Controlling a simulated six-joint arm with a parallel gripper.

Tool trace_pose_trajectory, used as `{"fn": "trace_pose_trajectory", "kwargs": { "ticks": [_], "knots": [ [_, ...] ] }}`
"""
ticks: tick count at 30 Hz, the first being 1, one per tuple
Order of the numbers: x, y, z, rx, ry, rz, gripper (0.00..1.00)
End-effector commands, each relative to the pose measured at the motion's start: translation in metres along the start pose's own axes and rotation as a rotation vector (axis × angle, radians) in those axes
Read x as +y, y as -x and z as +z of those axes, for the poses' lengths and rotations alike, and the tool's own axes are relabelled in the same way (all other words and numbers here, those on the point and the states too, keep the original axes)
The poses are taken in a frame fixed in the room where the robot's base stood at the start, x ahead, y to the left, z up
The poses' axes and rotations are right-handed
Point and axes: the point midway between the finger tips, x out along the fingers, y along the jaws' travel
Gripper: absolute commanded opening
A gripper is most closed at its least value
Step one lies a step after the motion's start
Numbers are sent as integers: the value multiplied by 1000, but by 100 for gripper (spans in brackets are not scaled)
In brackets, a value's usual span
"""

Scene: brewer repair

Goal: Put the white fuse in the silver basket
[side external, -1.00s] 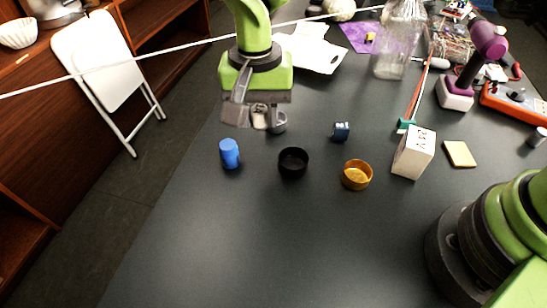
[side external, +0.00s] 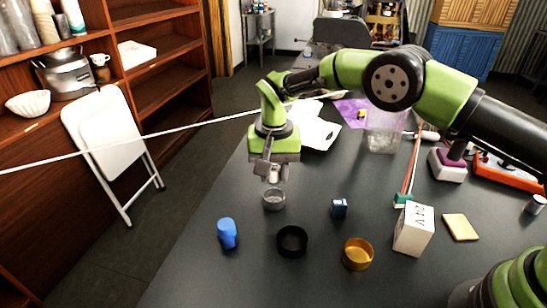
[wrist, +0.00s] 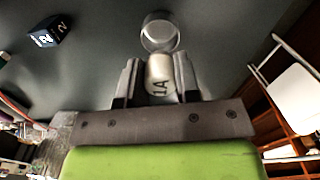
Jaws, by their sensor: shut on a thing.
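My gripper (side external: 267,176) is shut on the white fuse (wrist: 159,76), a small white piece marked "1A". In the wrist view the fuse sits between both fingers (wrist: 160,84). The silver basket (side external: 274,201) is a small round cup on the dark table, just below and slightly right of my gripper in the side view. In the wrist view the basket (wrist: 159,32) shows just past the fuse's tip. The fuse appears above the basket and outside it; the exact gap is hard to tell.
A black cup (side external: 292,241), a gold cup (side external: 357,254) and a blue cylinder (side external: 227,234) stand nearer the camera. A dark blue block (side external: 339,208), a white 24V box (side external: 413,230) and a tan pad (side external: 460,227) lie right. The table's left edge is close.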

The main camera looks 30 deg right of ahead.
Motion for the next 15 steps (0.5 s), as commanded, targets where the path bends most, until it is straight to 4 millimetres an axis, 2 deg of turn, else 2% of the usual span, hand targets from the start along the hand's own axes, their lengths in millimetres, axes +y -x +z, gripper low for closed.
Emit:
{"fn": "trace_pose_trajectory", "kwargs": {
  "ticks": [6, 15],
  "knots": [
    [0, -23, 0, 0, 1, 0, 7],
    [0, -34, 0, 0, 0, 0, 7]
  ]
}}
